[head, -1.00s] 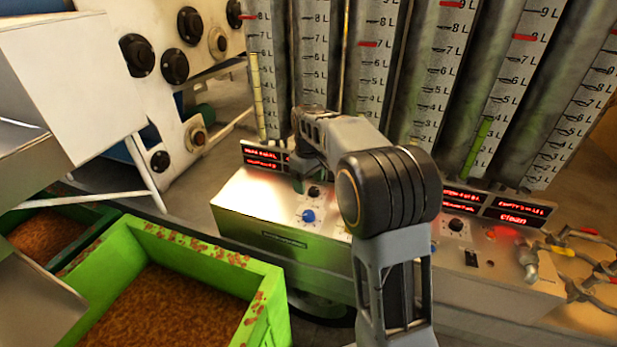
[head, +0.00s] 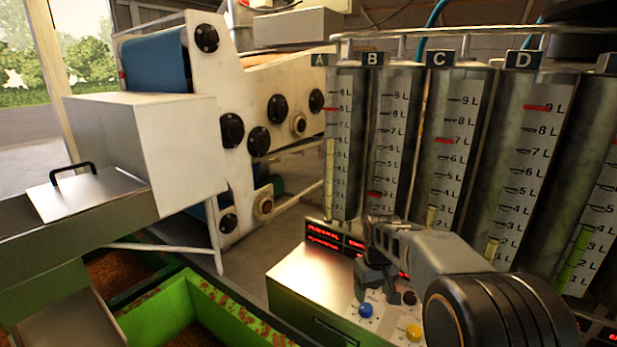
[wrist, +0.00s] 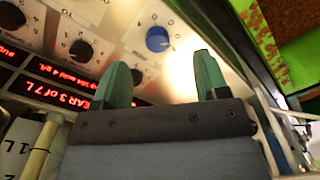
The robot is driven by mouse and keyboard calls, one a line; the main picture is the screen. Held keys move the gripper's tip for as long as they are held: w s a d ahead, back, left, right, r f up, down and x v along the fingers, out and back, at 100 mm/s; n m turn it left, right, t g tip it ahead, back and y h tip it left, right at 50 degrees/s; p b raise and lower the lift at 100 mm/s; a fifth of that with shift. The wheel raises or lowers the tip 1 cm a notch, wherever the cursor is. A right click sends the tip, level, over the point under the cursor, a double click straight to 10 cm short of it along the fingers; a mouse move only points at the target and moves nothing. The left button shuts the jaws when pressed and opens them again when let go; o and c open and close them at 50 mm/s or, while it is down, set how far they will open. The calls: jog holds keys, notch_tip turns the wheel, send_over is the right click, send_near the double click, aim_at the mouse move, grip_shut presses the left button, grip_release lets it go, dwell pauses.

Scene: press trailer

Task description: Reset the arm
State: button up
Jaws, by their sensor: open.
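My gripper (wrist: 163,82) is open in the wrist view, with two green fingertips apart and nothing between them. It points down over the metal control panel (wrist: 185,55). A blue knob (wrist: 158,38) lies just beyond the fingertips. In the head view my arm reaches in from the lower right, and my gripper (head: 376,288) hangs over the control box (head: 300,285). The blue knob (head: 365,311) and a yellow knob (head: 413,332) show near it. My arm hides the right part of the box.
Tall measuring cylinders marked A (head: 342,150), B (head: 392,150), C (head: 455,150) and D (head: 518,160) stand behind the box. Red displays (head: 335,238) sit at their foot. A green bin (head: 175,308) is at lower left, below the white press machine (head: 225,130).

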jog(key=s+r+m+t, duration=0.1)
jog(key=s, duration=0.8)
jog(key=s+a+r+m+t, duration=0.1)
jog(key=s+m+t, duration=0.1)
jog(key=s, duration=0.8)
jog(key=shift+s+r+t, duration=0.2)
jog(key=shift+r+t, duration=0.1)
jog(key=shift+r, duration=0.1)
jog(key=shift+a, duration=0.1)
